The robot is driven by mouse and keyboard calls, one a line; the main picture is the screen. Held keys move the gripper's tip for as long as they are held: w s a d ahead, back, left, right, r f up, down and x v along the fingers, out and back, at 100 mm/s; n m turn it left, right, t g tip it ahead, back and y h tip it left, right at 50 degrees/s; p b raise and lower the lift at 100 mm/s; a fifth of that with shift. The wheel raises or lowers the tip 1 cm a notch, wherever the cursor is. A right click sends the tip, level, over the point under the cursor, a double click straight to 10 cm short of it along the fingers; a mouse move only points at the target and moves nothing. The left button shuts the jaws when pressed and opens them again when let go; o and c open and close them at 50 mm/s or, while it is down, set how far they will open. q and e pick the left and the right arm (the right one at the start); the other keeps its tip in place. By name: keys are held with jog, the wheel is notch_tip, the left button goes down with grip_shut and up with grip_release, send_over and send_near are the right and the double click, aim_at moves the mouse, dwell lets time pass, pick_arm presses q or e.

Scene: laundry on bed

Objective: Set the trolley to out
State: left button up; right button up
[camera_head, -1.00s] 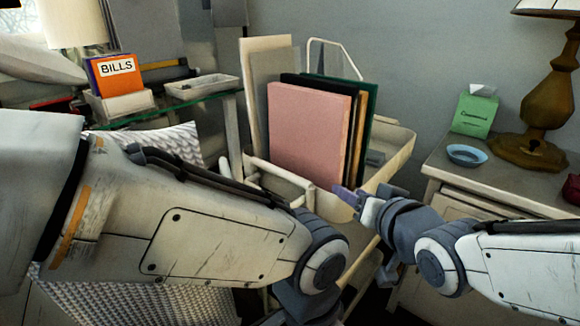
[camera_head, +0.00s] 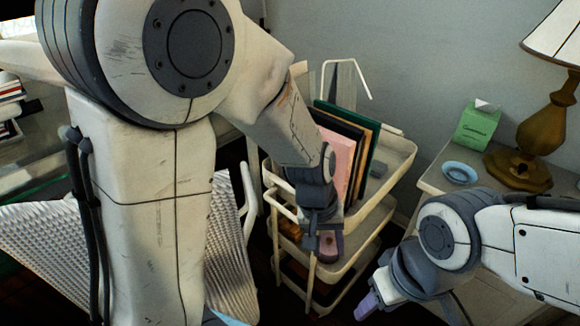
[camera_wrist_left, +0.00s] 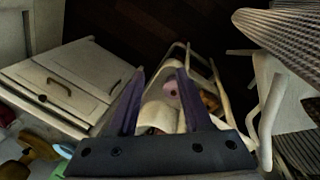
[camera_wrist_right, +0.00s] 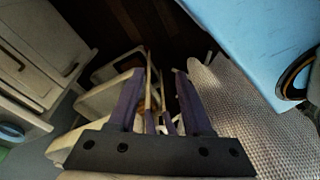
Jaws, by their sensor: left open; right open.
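The trolley (camera_head: 398,152) is a cream, tiered cart in the middle of the head view, beside the bedside cabinet. Pink, black, tan and green folders (camera_head: 360,132) stand in its top tray. My left gripper (camera_head: 322,245) is open in front of the trolley, near its upper front rails. In the left wrist view, trolley parts (camera_wrist_left: 160,115) and a pink item show between the open fingers; I cannot tell whether they touch. My right gripper (camera_head: 367,306) is open, lower and right of the trolley. The right wrist view shows the trolley (camera_wrist_right: 105,98) beyond its fingers. My left arm hides part of the trolley.
The cabinet (camera_head: 432,182) at right carries a green tissue box (camera_head: 477,125), a blue dish (camera_head: 459,173) and a brass lamp (camera_head: 530,150). A white woven chair (camera_head: 40,232) stands left of the trolley. A glass-edged surface with books (camera_head: 10,110) is at far left.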

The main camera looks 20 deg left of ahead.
pick_arm(q)
jog(key=w+a+r+n+p, duration=0.5)
jog(key=w+a+r+p, duration=0.15)
jog(key=p, duration=0.25)
jog(key=n+t+y+p, duration=0.1)
jog(key=n+p, duration=0.5)
jog(key=p, duration=0.1)
send_near(281, 207)
pick_arm(e)
notch_tip(281, 207, up, 19)
jog(key=s+g, duration=0.1)
jog(key=s, duration=0.1)
pick_arm(q)
jog(key=f+b, duration=0.4)
jog(key=f, duration=0.1)
jog(key=w+d+f+b, duration=0.1)
jog(key=f+b, duration=0.1)
jog(key=f, duration=0.1)
jog(key=shift+w, duration=0.15)
pick_arm(e)
notch_tip(281, 207, down, 6)
jog(key=shift+d+f+h, duration=0.25)
jog(key=shift+d+h, duration=0.05)
jog(key=shift+d, duration=0.1)
pick_arm(q)
grip_shut()
